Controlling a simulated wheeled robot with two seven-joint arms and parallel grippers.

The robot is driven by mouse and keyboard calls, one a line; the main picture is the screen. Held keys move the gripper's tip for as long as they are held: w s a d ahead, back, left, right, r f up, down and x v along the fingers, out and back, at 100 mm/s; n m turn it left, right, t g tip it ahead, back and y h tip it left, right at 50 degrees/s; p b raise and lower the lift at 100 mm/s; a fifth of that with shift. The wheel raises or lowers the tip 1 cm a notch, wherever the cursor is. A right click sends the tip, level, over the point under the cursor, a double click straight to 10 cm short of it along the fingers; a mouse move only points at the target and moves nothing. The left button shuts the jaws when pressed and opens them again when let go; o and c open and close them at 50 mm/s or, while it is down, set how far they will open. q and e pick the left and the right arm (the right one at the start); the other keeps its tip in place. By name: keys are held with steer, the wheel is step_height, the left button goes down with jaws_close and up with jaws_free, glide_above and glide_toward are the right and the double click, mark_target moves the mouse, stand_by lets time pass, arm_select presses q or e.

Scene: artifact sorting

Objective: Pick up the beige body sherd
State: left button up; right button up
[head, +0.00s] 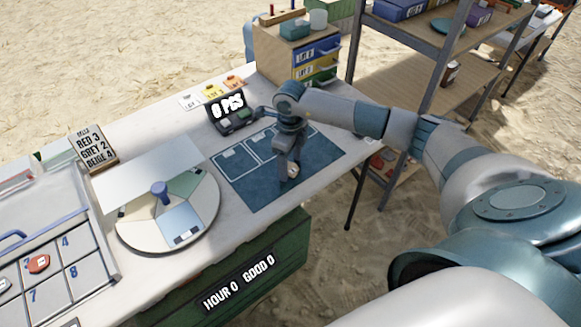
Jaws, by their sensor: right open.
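A small beige piece (294,171), which looks like the beige body sherd, lies on the blue mat (252,190) on the table. My right gripper (286,172) points down over the mat, its fingers right at the beige piece. The jaws are open. The fingers partly hide the piece, and I cannot tell whether they touch it. My left gripper is not in view.
A round turntable (135,236) with a blue knob stands left of the mat. A numbered tray (88,277) holds a red sherd (38,263). A counter display (232,116) and a drawer cabinet (274,62) stand behind. A shelf rack (431,62) is at right.

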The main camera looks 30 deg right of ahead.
steer(key=shift+f, duration=0.15)
steer(key=c, duration=1.1)
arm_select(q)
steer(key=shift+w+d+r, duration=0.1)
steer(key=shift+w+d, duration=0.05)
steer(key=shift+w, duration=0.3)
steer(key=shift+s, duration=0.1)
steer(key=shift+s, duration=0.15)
